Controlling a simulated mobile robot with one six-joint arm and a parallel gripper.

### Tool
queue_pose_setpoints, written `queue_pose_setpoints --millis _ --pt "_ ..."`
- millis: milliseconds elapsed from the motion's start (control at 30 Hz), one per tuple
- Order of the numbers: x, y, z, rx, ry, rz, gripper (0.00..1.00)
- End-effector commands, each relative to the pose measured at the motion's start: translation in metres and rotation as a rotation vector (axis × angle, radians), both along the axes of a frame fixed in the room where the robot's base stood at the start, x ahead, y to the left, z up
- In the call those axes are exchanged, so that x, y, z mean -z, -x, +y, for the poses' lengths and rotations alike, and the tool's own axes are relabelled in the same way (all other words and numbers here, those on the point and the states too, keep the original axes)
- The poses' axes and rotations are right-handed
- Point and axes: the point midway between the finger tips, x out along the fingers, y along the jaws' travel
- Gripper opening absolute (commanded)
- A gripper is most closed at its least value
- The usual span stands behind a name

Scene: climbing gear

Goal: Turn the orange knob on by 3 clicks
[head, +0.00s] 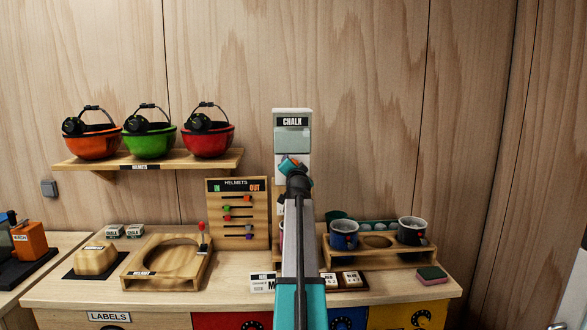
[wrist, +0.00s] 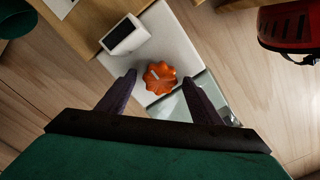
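The orange knob (wrist: 160,77) has a scalloped rim and a small pale mark. It sits on the white face of the chalk dispenser (wrist: 163,45). In the wrist view my gripper (wrist: 160,82) is open, with one dark finger on each side of the knob. The fingers look apart from it, though how deep they reach is hard to tell. In the head view the dispenser (head: 292,122) stands against the wall under a CHALK label. My arm hides its lower part, and only a bit of orange shows beside my gripper.
Three helmets (head: 150,138) sit on a wall shelf at the upper left. A sponge (head: 432,275) lies at the bench's right end.

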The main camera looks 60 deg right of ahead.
Motion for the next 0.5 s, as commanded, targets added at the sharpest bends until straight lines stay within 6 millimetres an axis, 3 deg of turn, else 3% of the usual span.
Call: queue_pose_setpoints --millis 500 --pt "0.0021 0.0042 0.007 -0.001 -0.002 0.002 0.59"
